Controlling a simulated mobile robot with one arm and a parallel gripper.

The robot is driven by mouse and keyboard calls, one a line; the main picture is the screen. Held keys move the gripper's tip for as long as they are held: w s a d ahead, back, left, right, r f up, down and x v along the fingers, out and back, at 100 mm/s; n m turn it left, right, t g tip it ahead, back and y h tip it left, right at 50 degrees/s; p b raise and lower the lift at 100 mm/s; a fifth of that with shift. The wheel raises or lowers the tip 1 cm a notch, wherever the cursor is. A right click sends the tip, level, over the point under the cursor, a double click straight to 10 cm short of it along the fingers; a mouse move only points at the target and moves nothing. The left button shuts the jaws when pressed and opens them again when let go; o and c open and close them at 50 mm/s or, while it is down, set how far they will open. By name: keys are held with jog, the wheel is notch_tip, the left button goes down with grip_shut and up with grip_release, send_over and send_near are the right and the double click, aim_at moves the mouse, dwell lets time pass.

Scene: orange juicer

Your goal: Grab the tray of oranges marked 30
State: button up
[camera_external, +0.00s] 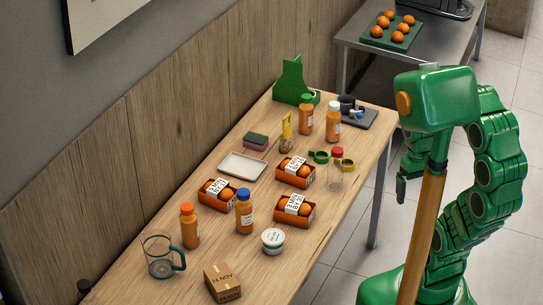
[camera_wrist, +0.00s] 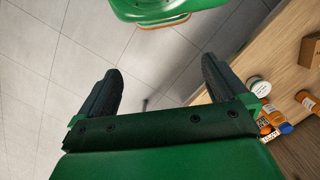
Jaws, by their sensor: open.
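Three small orange-brown trays of oranges with white printed labels stand on the wooden table in the external view: a left one (camera_external: 217,207), a back right one (camera_external: 279,178) and a front right one (camera_external: 281,219). The label print is too small to tell which tray is marked 30. My gripper (camera_external: 402,178) hangs beside the table's right edge, apart from all trays. In the wrist view my gripper (camera_wrist: 160,88) is open and empty, with grey floor tiles between its fingers.
Around the trays stand a blue-capped bottle (camera_external: 244,213), an orange-capped bottle (camera_external: 189,227), a red-capped bottle (camera_external: 336,178), a white tub (camera_external: 272,240), a cardboard box (camera_external: 223,282), a glass jug (camera_external: 158,264) and an empty white tray (camera_external: 241,167). Floor lies right of the table.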

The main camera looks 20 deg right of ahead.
dwell(0.3)
jog(key=m+t, duration=0.2)
jog(key=m, duration=2.4)
send_over(295, 202)
jog(key=f, duration=2.1)
jog(key=shift+s+d+f, duration=0.25)
jog(key=shift+s+f, duration=0.05)
jog(key=shift+f, duration=0.1)
jog(key=shift+a+f, duration=0.25)
jog(key=shift+f, duration=0.2)
jog(key=shift+w+f, duration=0.15)
jog(key=shift+f, duration=1.75)
jog(key=shift+w+f, duration=0.15)
jog(key=shift+f, duration=1.7)
